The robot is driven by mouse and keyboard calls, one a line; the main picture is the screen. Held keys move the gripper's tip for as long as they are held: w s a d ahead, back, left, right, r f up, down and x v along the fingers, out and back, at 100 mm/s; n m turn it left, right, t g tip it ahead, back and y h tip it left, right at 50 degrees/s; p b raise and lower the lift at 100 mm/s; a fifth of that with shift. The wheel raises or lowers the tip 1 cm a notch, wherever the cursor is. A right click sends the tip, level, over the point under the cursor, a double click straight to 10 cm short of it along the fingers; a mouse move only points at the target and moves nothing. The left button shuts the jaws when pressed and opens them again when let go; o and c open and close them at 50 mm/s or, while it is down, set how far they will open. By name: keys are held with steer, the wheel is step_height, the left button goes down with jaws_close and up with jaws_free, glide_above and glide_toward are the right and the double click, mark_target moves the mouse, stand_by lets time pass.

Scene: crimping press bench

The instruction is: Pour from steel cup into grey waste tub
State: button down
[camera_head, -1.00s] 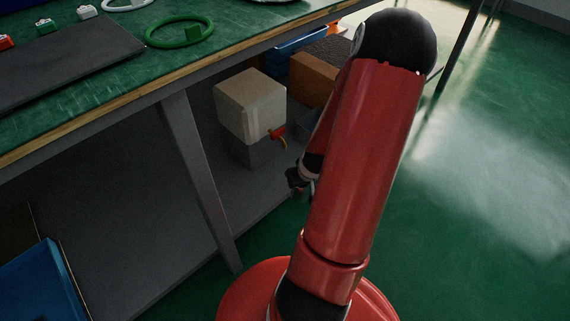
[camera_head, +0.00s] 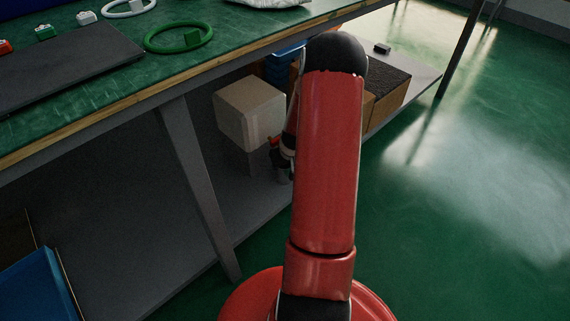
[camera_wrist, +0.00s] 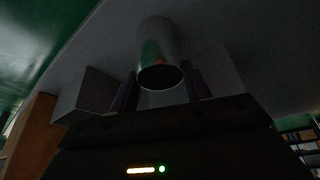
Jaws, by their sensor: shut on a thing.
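The steel cup (camera_wrist: 155,42) is a shiny cylinder held between the two dark fingers of my gripper (camera_wrist: 160,88) in the wrist view. Its dark round mouth faces the camera; its true tilt and contents cannot be told. In the head view my gripper (camera_head: 284,172) is low over the under-bench shelf, beside the white box's tap and partly hidden by my red arm. I cannot pick out the grey waste tub for sure. A grey box-like thing (camera_wrist: 84,96) stands left of the fingers in the wrist view and may be it.
A white box (camera_head: 250,112) with a red tap stands on the shelf (camera_head: 205,250). A brown box with a dark top (camera_head: 390,92) stands right of my arm. A bench leg (camera_head: 198,180) rises left of the gripper. Open green floor (camera_head: 470,220) lies right.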

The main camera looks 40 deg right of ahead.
steer(key=shift+f, duration=0.2)
steer(key=c, duration=0.7)
jaws_free()
steer(key=shift+r, duration=0.15)
steer(key=shift+s+r+p, duration=0.15)
steer(key=shift+r+p, duration=0.2)
steer(key=p+v, duration=0.1)
steer(key=v, duration=0.6)
